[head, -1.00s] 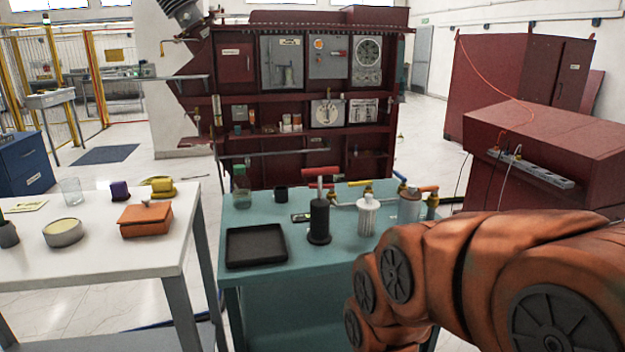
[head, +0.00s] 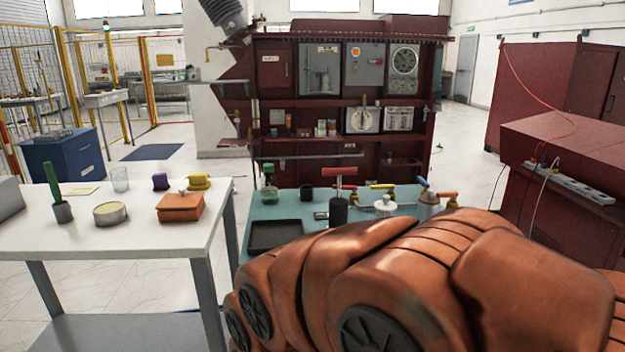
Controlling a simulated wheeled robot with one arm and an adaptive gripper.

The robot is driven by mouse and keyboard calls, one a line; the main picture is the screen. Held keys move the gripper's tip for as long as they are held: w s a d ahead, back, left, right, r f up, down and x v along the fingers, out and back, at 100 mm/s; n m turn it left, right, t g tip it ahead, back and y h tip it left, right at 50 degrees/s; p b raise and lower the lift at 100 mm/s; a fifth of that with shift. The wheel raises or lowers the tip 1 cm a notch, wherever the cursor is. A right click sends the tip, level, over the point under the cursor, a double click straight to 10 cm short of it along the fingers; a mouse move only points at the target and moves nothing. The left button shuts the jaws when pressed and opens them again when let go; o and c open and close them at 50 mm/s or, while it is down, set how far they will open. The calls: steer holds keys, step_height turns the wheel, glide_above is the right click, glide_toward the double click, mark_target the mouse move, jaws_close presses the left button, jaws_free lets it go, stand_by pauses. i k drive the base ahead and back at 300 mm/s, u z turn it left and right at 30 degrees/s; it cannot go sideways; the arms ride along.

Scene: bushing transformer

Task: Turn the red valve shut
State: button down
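A red T-shaped handle (head: 339,171) stands on top of a black cylinder (head: 338,211) on the teal table. Close behind its stem, a low red lever (head: 346,187) shows in part, at the left end of a row of small brass valves. To its right are a yellow lever (head: 382,186), a blue lever (head: 423,183) and an orange lever (head: 444,194). I cannot tell how far the red lever is turned. My gripper is out of view; only my orange arm shows, crossing the front and hiding the table's near right part.
The teal table (head: 262,211) also holds a black tray (head: 274,236), a green bottle (head: 269,180) and a white ribbed canister (head: 385,206). A white table (head: 130,236) with an orange box (head: 180,207) stands left. A dark red cabinet (head: 275,107) stands behind; a red bench (head: 560,150) stands right.

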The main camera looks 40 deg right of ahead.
mark_target(354, 189)
steer(key=z, duration=0.05)
steer(key=i, duration=1.15)
steer(key=z, duration=1)
